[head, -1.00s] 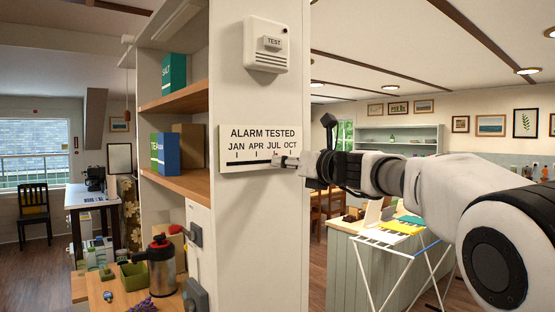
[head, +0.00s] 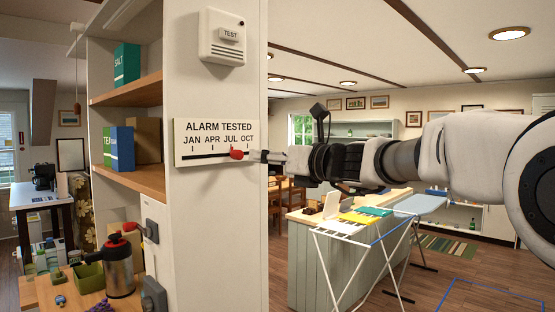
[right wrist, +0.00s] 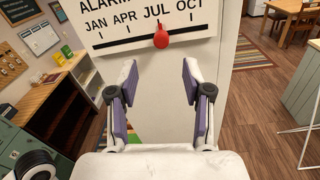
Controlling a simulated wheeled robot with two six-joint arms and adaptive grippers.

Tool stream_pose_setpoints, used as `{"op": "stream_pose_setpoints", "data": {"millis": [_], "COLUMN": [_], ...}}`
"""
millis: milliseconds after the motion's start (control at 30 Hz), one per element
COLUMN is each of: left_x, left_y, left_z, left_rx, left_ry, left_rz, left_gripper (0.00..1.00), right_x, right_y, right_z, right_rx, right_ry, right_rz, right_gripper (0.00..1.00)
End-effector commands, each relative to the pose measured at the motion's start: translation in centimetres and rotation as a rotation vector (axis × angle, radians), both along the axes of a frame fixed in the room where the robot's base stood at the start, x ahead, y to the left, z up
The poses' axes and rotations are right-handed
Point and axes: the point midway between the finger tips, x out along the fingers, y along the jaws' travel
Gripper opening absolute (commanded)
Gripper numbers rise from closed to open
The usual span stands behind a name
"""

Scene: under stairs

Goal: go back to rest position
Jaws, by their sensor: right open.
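The alarm-tested board (head: 190,128) is on the white post, with months JAN, APR, JUL and OCT above a black line. A red marker (head: 237,154) sits on that line near JUL. The board (right wrist: 125,44) and the red marker (right wrist: 161,37) also show in the right wrist view, the marker below JUL. My right gripper (head: 262,156) is just right of the board. In the right wrist view my right gripper (right wrist: 150,85) is open and empty, with its two purple-padded fingers apart and clear of the marker. My left gripper is not in view.
A white alarm (head: 222,38) with a TEST button is above the board. Left are shelves (head: 128,94) with boxes and a counter with a red-topped flask (head: 118,268). A drying rack (head: 362,262) and a green-grey island (head: 310,262) stand at right, below my arm.

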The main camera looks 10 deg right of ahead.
Motion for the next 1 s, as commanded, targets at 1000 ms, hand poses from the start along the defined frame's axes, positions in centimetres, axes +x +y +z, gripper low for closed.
{"op": "stream_pose_setpoints", "data": {"millis": [1000], "left_x": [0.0], "left_y": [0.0], "left_z": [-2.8], "left_rx": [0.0], "left_ry": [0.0], "left_rz": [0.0], "left_gripper": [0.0], "right_x": [1.5], "right_y": [-2.6], "right_z": [-34.9], "right_rx": [-0.088], "right_ry": [0.517], "right_rz": [0.02], "right_gripper": [0.5]}}
